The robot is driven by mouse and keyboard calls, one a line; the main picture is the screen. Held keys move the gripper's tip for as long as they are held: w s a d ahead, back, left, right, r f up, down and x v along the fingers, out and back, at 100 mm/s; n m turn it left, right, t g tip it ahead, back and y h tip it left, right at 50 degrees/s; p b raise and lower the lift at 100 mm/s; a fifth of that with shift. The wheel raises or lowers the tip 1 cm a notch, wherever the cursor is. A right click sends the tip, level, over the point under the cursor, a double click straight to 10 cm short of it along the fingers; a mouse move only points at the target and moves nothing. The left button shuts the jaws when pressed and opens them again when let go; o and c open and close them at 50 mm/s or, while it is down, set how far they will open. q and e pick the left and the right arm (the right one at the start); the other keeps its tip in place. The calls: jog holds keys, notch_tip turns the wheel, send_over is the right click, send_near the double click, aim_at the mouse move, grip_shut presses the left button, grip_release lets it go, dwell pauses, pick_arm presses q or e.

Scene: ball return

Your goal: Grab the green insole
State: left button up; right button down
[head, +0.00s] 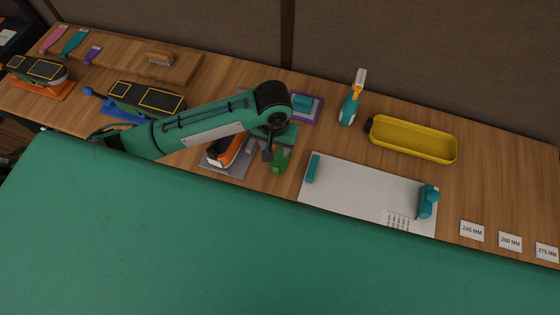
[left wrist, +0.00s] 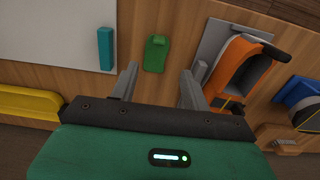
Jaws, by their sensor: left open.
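The green insole (head: 279,161) lies on the wooden bench in the head view, just right of the grey plate with an orange and black shoe. In the left wrist view the green insole (left wrist: 155,54) lies flat beyond my fingertips, nearer the left finger. My left gripper (head: 268,151) is above and beside the insole; the arm covers part of that area. In the left wrist view my left gripper (left wrist: 164,68) has its fingers apart, with nothing between them but bench. My right gripper is not in view.
The orange and black shoe (head: 232,150) stands close left of the insole. A white board (head: 365,195) with teal pieces lies right of it. A yellow tray (head: 415,140), a spray bottle (head: 349,108) and a purple-framed mat (head: 316,113) are behind. Size cards (head: 510,241) lie at right.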

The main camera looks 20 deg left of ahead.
pick_arm(q)
jog(key=p, duration=0.1)
send_over(276, 167)
notch_tip(276, 167, down, 8)
jog(key=shift+a+r, duration=0.1)
jog(key=shift+f+p, duration=0.45)
jog(key=shift+p, duration=0.1)
notch_tip(276, 167, down, 3)
jog(key=shift+s+f+p, duration=0.1)
jog(key=shift+f+p, duration=0.05)
jog(key=shift+p, duration=0.55)
jog(key=shift+f, duration=0.65)
grip_shut()
